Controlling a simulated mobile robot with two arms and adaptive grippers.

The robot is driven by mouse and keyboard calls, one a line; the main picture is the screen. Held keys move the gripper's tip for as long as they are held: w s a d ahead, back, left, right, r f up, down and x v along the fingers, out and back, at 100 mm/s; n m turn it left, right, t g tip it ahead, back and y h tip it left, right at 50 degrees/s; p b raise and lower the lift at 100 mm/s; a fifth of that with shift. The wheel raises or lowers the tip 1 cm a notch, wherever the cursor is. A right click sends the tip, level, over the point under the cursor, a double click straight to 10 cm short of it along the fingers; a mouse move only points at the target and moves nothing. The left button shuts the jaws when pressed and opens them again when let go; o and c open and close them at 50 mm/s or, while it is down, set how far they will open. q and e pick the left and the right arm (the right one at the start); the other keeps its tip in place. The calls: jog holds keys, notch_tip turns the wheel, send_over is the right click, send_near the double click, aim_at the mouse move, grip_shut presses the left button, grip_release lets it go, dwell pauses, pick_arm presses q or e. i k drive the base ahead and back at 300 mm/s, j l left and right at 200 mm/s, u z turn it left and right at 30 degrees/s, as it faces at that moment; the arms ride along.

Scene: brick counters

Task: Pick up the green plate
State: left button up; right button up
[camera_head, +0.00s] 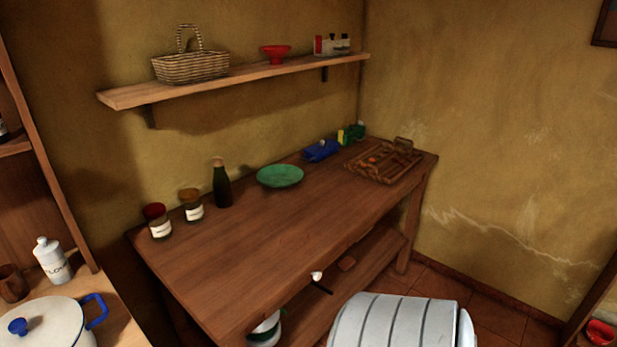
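The green plate (280,175) is a shallow round dish. It lies flat on the brown wooden table (255,240), near the table's back edge by the wall. A dark bottle stands to its left and a blue item sits to its right. Nothing touches or covers the plate. Neither of my grippers is in the head view.
A shelf (240,78) hangs above with a basket (190,66) and red bowl (275,53). The table's front middle is clear.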

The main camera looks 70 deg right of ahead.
aim_at(275, 175)
jog(key=z, duration=1.95)
jog(key=i+l+u, duration=0.3)
jog(key=i+l, duration=0.35)
jog(key=l, duration=0.15)
